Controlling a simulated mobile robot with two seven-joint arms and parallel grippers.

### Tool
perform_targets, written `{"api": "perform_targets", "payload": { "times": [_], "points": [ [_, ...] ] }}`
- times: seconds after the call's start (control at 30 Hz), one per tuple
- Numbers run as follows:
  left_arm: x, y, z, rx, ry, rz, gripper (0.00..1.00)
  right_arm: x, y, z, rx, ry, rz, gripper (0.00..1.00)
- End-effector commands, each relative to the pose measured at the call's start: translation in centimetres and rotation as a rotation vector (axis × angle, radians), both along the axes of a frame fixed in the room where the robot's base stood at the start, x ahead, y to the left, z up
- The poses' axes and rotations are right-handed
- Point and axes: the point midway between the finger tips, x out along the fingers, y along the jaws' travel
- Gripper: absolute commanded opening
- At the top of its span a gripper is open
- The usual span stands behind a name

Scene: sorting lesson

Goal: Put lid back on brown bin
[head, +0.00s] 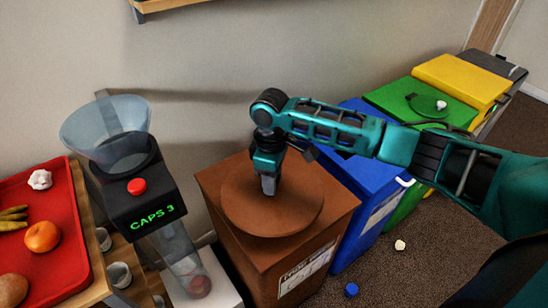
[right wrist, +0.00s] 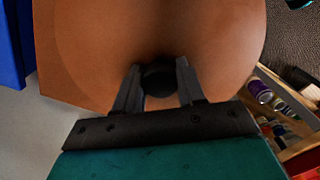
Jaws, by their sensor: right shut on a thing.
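The brown bin (head: 245,262) stands in the middle of the head view, with a paper label on its front. Its round brown lid (head: 292,213) lies over the bin's top and looks flat. I cannot tell whether it rests fully on the bin or hovers slightly. My right gripper (head: 268,184) points down at the lid's middle. In the right wrist view, its two fingers (right wrist: 158,82) are shut on the lid's dark knob (right wrist: 158,77), and the lid (right wrist: 100,50) fills much of the picture. My left gripper is in neither view.
A blue bin (head: 365,185), a green bin (head: 400,92) and a yellow bin (head: 460,80) stand to the right. A caps dispenser (head: 135,205) and a red tray (head: 55,275) with food are left. A blue cap (head: 351,290) and a pale scrap (head: 400,245) lie on the floor.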

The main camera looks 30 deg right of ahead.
Motion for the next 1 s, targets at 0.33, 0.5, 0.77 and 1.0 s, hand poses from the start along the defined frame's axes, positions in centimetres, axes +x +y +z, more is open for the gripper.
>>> {"api": "perform_targets", "payload": {
  "times": [0.33, 0.5, 0.77, 1.0],
  "points": [
    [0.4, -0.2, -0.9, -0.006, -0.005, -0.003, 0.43, 4.9, -2.9, 1.0, 0.009, -0.023, 0.333, 0.04],
    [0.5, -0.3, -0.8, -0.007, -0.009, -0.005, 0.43, 5.6, -3.4, 1.3, 0.01, -0.027, 0.391, 0.04],
    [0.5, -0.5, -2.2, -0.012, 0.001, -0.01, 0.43, 5.6, -3.4, 0.1, 0.011, -0.029, 0.398, 0.04],
    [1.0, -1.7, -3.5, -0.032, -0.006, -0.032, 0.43, 5.6, -3.5, -2.1, 0.008, -0.028, 0.397, 0.04]
  ]
}}
